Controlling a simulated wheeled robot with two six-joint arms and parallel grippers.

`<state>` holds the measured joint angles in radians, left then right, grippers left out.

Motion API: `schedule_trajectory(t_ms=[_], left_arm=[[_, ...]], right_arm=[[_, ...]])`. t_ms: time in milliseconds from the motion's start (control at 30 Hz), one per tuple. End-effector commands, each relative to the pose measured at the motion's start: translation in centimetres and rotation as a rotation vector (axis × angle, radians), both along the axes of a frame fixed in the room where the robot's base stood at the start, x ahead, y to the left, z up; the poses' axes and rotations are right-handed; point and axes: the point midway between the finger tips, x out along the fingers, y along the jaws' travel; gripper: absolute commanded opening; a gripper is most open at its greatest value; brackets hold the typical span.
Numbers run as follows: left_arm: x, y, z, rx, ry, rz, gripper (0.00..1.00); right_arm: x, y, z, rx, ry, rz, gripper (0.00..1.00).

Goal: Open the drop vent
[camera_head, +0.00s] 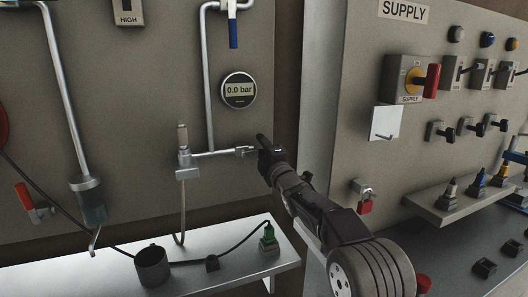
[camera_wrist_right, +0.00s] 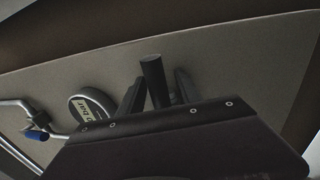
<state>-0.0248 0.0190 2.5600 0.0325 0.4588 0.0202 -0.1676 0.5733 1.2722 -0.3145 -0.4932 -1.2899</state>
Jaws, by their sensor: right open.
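A metal pipe drop (camera_head: 209,90) runs down the panel to a horizontal branch whose small metal end fitting (camera_head: 244,151) points right. My right gripper (camera_head: 266,150) is at the right end of this fitting. In the right wrist view a dark cylindrical handle (camera_wrist_right: 153,75) stands between the two open fingers, with gaps beside it. I cannot tell whether a finger touches it. In the head view the gripper hides most of the handle. My left gripper is not in view.
A round gauge (camera_head: 239,90) reading 0.0 bar is above the branch. A blue-handled valve (camera_head: 233,31) sits higher. Below, a shelf (camera_head: 195,282) holds a dark cup (camera_head: 152,266) and a green plug (camera_head: 268,238). A red padlock (camera_head: 365,204) and the supply panel (camera_head: 350,80) are to the right.

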Motion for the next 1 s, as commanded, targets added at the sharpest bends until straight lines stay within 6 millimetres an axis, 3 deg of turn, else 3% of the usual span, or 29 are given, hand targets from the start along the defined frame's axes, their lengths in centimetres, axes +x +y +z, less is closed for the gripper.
schedule_trajectory(t_ms=[500,900,1000], left_arm=[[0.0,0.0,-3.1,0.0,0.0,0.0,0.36],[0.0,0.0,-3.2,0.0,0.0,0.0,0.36],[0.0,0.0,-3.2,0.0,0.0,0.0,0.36]], right_arm=[[-7.4,-2.4,-1.7,-0.001,-0.001,0.0,0.41],[-8.2,-2.7,-1.8,-0.001,0.0,-0.001,0.41],[-8.8,-4.2,-0.5,0.002,-0.019,-0.024,0.41]])
